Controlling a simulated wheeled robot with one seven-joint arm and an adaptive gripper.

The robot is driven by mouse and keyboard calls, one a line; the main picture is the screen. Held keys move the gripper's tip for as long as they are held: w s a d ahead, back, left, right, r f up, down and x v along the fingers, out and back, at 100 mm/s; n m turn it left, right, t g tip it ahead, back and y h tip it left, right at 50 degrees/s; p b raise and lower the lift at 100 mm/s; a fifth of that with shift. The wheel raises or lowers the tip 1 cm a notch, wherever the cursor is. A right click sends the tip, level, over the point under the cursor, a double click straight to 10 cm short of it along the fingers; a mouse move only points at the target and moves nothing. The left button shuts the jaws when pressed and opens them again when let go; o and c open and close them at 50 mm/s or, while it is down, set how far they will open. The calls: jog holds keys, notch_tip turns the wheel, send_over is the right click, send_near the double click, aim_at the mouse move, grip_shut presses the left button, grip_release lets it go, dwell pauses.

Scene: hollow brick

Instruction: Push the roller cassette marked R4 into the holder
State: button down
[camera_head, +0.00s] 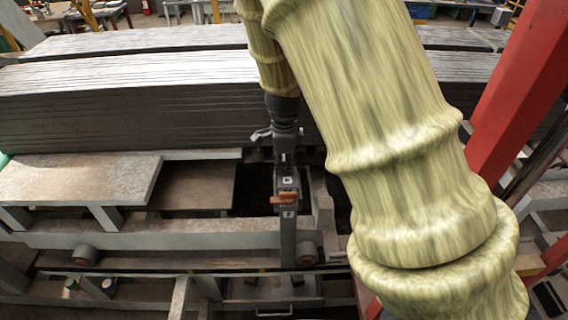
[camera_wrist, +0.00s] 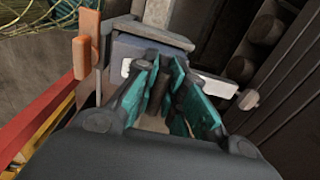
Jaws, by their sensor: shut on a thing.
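The roller cassette (camera_wrist: 135,50) is a blue-grey block with white label patches in the wrist view. It shows in the head view as a dark block (camera_head: 287,172) at the top of the upright grey holder (camera_head: 288,238). I cannot read its mark. My gripper (camera_head: 284,155) reaches down to it from above. In the wrist view its teal-padded fingers (camera_wrist: 172,78) are shut on a dark part of the cassette, mostly hidden between the pads. An orange latch (camera_head: 284,198) sits across the holder's front, beside the cassette in the wrist view (camera_wrist: 86,45). How deep the cassette sits is unclear.
A stack of long grey boards (camera_head: 130,105) lies behind the holder. A red post (camera_head: 520,85) rises at right. My arm hides much of the right side.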

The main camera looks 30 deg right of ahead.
jog(key=shift+f+b, duration=0.5)
jog(key=shift+f, duration=0.6)
dwell(0.6)
jog(key=c, duration=1.4)
grip_release()
jog(key=shift+r, duration=0.1)
jog(key=r, duration=1.2)
jog(key=shift+s+a, duration=0.1)
jog(key=shift+s, duration=0.1)
jog(key=shift+f, duration=0.1)
